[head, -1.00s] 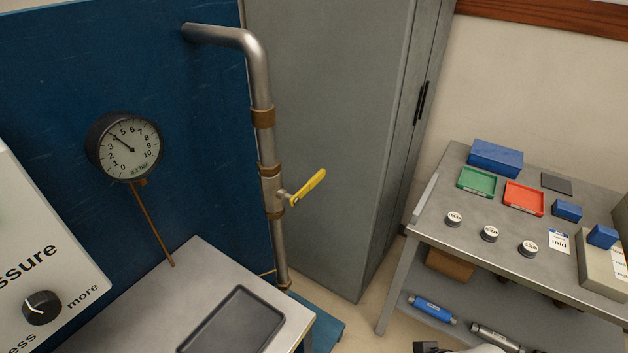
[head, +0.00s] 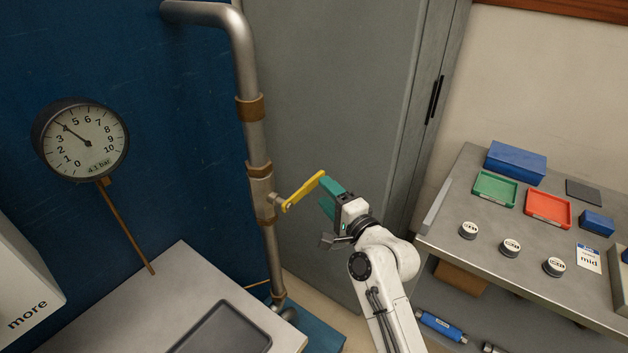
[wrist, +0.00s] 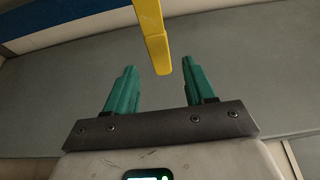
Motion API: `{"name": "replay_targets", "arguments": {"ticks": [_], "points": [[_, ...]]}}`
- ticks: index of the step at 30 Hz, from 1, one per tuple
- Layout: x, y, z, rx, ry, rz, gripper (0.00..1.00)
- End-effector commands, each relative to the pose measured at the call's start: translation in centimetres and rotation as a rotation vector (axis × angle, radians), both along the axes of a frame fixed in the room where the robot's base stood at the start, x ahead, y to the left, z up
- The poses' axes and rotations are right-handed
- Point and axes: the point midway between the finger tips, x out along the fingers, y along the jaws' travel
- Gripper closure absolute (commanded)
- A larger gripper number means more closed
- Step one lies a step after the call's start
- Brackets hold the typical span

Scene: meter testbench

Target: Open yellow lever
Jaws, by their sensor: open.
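The yellow lever (head: 303,191) sits on the valve of a vertical metal pipe (head: 252,140) and slants up to the right from its pivot. In the wrist view the lever (wrist: 153,35) comes down from the top edge, and its free end shows between the tips of my two green fingers, nearer the right one. My gripper (head: 322,193) is open, with its fingers at the lever's free end in the head view. In the wrist view my gripper (wrist: 160,74) shows a gap on both sides of the lever and holds nothing.
A pressure gauge (head: 86,142) on the blue panel (head: 130,60) reads about 4. A grey cabinet (head: 330,80) stands close behind the lever. A bench (head: 450,222) with green and red trays is at right. A grey worktop (head: 130,310) with a dark tray is at lower left.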

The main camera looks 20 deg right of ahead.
Motion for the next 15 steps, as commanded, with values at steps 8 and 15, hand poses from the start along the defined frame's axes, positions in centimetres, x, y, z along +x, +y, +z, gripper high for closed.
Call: {"name": "replay_targets", "arguments": {"ticks": [8, 15], "points": [[4.5, 1.1, 0.0, -0.002, 0.0, 0.001, 0.46], [6.0, 1.5, 0.0, -0.002, 0.0, 0.0, 0.46]]}}
